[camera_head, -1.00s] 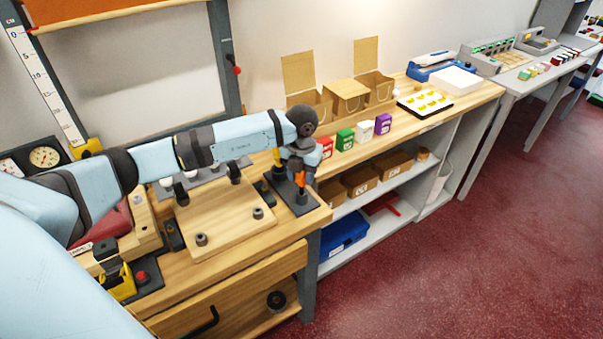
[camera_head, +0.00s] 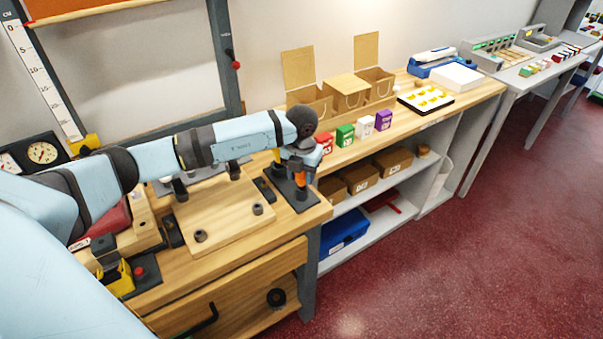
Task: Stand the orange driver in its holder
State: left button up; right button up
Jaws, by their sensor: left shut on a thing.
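The orange driver (camera_head: 301,178) is in my left gripper (camera_head: 300,171), which is shut on it at the right end of the wooden bench. The driver points down over a dark flat holder base (camera_head: 301,204) near the bench's corner. My gripper and wrist cover most of the driver. I cannot tell whether its tip is inside the holder or just above it. My right gripper is not in view.
A wooden board (camera_head: 227,215) with dark knobs lies left of the holder. Red, green, white and purple boxes (camera_head: 345,135) stand in a row behind it to the right. Open cardboard boxes (camera_head: 347,98) stand farther back. The bench's front edge is close to the holder.

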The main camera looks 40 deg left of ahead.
pick_arm(q)
jog(key=shift+f, duration=0.4)
dwell(0.3)
jog(key=o, duration=1.4)
jog(key=shift+r, duration=0.15)
jog(key=shift+r+p, duration=1.6)
jog(key=shift+r, duration=1.35)
jog(key=shift+f, duration=0.1)
